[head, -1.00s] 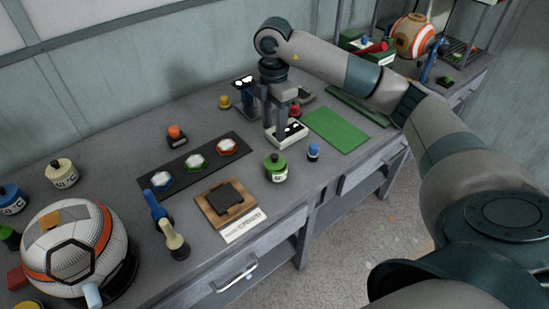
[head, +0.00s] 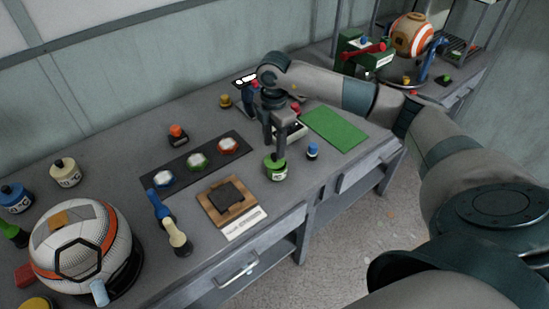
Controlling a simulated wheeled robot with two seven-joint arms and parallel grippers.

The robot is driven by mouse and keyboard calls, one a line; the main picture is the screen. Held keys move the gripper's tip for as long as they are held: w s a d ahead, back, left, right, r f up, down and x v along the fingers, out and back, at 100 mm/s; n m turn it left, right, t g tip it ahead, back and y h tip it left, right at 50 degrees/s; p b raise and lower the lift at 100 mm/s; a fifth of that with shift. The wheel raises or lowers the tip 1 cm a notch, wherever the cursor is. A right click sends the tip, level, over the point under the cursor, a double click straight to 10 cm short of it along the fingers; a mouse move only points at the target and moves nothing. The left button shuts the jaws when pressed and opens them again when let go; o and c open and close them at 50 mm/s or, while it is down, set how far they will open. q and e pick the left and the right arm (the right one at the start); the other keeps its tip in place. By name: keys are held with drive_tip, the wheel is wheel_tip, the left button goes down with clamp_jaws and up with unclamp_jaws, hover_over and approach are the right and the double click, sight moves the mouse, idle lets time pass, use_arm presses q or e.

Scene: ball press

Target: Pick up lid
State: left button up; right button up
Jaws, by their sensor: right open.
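A small green jar (head: 275,172) with a pale label stands on the grey workbench, right of the wooden board. Its green top, which looks like the lid, is partly hidden by my right gripper. My right gripper (head: 275,150) points straight down with its fingers at the top of this jar. It is open, with the fingers about level with the lid; I cannot tell whether they touch it. My left gripper is not in view.
A small blue-capped bottle (head: 312,151) stands close to the right of the jar, before a green mat (head: 335,129). The wooden board (head: 228,201) lies to the left. Bare bench lies in front of the jar.

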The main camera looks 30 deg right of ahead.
sight(274, 155)
drive_tip(key=shift+d+f+p, duration=0.1)
drive_tip(key=shift+f+p, duration=0.55)
drive_tip(key=shift+f, duration=1.25)
clamp_jaws()
